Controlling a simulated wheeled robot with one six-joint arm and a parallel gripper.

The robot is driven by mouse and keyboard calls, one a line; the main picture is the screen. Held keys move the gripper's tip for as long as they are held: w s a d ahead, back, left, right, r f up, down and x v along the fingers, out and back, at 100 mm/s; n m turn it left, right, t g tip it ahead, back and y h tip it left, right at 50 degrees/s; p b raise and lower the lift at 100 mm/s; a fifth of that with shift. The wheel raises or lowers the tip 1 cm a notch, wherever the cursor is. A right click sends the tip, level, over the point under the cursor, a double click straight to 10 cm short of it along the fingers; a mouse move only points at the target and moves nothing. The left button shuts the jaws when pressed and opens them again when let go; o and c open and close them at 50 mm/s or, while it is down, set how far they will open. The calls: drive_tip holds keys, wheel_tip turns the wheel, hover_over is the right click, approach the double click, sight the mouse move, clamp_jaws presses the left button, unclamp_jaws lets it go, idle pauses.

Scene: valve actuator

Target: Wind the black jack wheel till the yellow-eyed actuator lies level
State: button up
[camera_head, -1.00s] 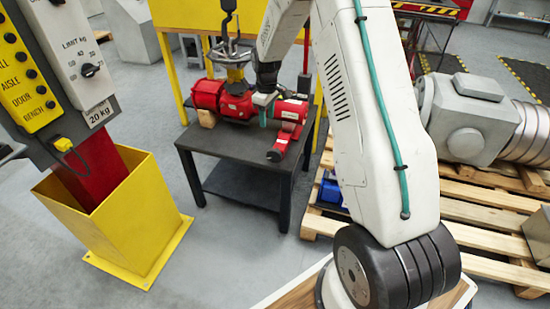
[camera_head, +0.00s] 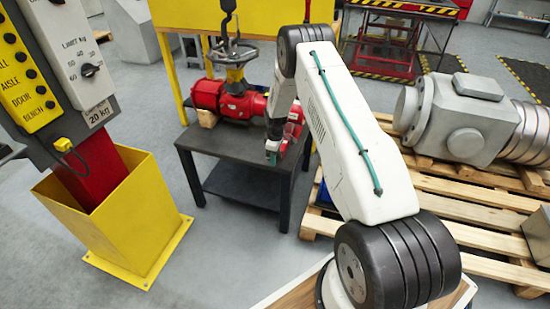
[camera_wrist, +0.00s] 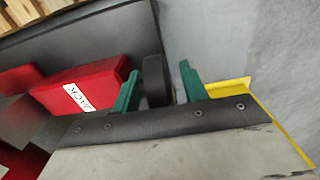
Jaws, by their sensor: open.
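The red actuator (camera_head: 238,104) lies on the black table (camera_head: 222,146), with a yellow part (camera_head: 235,74) on top, below a grey handwheel. Whether it is level I cannot tell. The red jack (camera_head: 291,131) is at the table's right side, mostly hidden by my arm; the wrist view shows its red body (camera_wrist: 85,86) with a white JACK label. The black jack wheel (camera_wrist: 154,78) stands edge-on at the end of the jack. My gripper (camera_wrist: 158,70) is open, one green finger on each side of the wheel. In the head view my gripper (camera_head: 272,156) is low at the table's front right.
A wooden block (camera_head: 208,117) sits at the actuator's left end. A hook (camera_head: 229,12) hangs above it. A yellow bin-like stand (camera_head: 150,225) and a control panel (camera_head: 60,60) are at the left. Pallets (camera_head: 445,200) with a grey machine (camera_head: 465,125) are at the right.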

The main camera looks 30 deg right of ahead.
drive_tip(key=shift+f, duration=0.4)
clamp_jaws()
drive_tip(key=shift+f+t+y, duration=0.1)
drive_tip(key=shift+t+y, duration=0.8)
drive_tip(key=shift+t, duration=0.3)
drive_tip(key=shift+t+y, duration=1)
drive_tip(key=shift+t, duration=0.2)
drive_tip(key=shift+a, duration=0.1)
drive_tip(key=shift+f, duration=0.1)
